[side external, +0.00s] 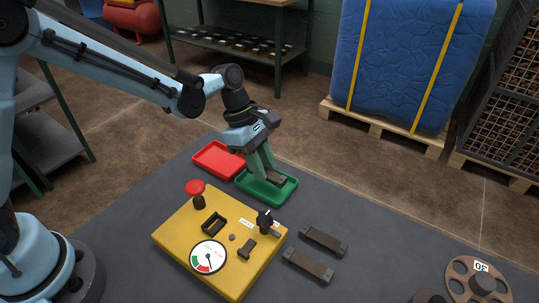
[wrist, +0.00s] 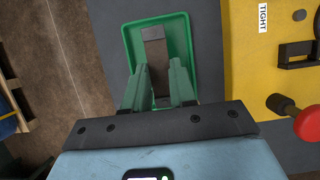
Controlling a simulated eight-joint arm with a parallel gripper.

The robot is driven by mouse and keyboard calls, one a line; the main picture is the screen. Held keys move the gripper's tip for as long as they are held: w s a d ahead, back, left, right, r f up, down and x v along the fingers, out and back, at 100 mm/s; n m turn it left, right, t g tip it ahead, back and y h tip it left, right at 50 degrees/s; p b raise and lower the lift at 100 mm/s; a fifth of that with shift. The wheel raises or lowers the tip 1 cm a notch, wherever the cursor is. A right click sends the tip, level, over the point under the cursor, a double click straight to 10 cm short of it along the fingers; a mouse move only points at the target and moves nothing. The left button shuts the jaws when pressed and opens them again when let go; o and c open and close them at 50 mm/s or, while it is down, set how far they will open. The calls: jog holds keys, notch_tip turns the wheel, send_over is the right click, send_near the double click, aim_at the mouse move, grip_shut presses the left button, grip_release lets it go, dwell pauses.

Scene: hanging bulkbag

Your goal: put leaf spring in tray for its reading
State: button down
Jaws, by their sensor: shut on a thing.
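My gripper (side external: 265,175) points down into the green tray (side external: 288,192), its green fingers shut on a dark brown leaf spring (side external: 277,180). In the wrist view, my gripper (wrist: 159,72) has one finger on each side of the leaf spring (wrist: 154,50), which lies lengthwise within the rim of the green tray (wrist: 187,30). I cannot tell whether the spring touches the tray floor. Two similar dark bars (side external: 324,240) (side external: 307,265) lie side by side on the grey table, right of the yellow panel.
An empty red tray (side external: 218,159) stands left of the green one. The yellow panel (side external: 180,238) carries a red knob (side external: 195,187), a dial gauge (side external: 208,257), a dark frame and a black clamp-like part (side external: 265,219). Slotted round discs (side external: 477,280) lie at front right.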

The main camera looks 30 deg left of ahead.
jog(key=shift+f, duration=1.05)
jog(key=shift+f, duration=0.15)
jog(key=c, duration=0.9)
grip_release()
jog(key=v, duration=1.2)
jog(key=shift+s+a+r+m+t+y, duration=0.35)
jog(key=shift+s+a+m+t+y, duration=0.8)
jog(key=shift+m, duration=1.85)
jog(key=shift+s+a+r+m+t+y, duration=0.4)
jog(key=shift+s+a+m+t, duration=0.85)
jog(key=shift+s+a+m, duration=1.3)
jog(key=shift+s+a+r+m+t+y, duration=0.35)
jog(key=shift+s+a+m+t+y, duration=0.65)
jog(key=shift+s+m, duration=1.9)
